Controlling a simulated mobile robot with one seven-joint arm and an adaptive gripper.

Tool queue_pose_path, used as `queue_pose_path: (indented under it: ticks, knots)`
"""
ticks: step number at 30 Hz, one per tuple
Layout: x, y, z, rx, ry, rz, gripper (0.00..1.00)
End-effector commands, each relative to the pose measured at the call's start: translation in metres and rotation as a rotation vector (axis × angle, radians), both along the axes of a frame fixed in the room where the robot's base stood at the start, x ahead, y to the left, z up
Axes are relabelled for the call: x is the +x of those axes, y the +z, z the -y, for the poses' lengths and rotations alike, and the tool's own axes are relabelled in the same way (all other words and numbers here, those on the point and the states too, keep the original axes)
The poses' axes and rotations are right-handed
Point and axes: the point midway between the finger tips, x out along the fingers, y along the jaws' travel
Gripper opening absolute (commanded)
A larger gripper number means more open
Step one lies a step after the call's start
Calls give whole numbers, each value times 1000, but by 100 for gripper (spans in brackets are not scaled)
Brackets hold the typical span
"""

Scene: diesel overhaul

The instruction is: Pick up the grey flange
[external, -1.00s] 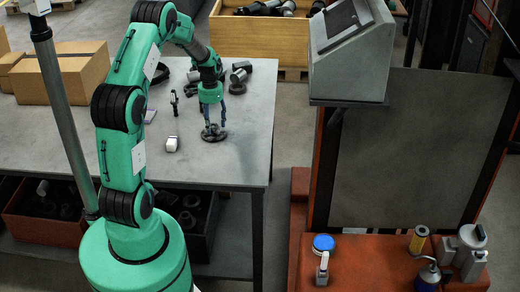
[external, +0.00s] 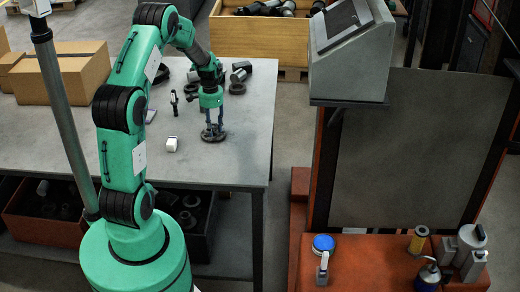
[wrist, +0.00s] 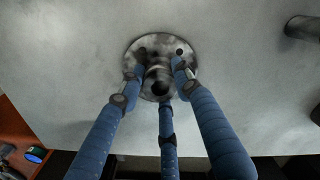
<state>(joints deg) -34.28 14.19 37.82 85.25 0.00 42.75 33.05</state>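The grey flange (external: 213,134) lies flat on the grey table near its right part. In the wrist view the flange (wrist: 160,55) shows as a round disc with a raised hub and small holes. My gripper (external: 213,128) points straight down above it. Its three blue fingers reach down around the hub, with the tips (wrist: 160,72) over or at the disc. The fingers are spread, and I see no clear grip on the hub. Whether the tips touch the flange is hard to tell. The fingers partly hide the disc's lower side.
A small white-and-grey part (external: 172,144) stands left of the flange, and a dark slim part (external: 174,101) stands behind that. Dark rings and cylinders (external: 238,76) lie farther back. Cardboard boxes (external: 75,77) are at the left. The table's front and right edges are near.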

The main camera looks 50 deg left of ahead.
Motion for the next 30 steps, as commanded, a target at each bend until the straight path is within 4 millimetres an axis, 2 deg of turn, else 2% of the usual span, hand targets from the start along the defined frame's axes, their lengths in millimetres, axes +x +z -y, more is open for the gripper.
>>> queue_pose_path:
  ticks: [1,2,3,16,20,25,30]
  knots:
    - [0,0,0,0,0,0,7]
    - [0,0,0,0,0,0,1]
    - [0,0,0,0,0,0,0]
    - [1,6,-1,1,0,2,0]
    - [1,16,-1,1,0,2,0]
    - [1,38,-1,2,0,3,0]
    - [-20,39,13,0,0,0,0]
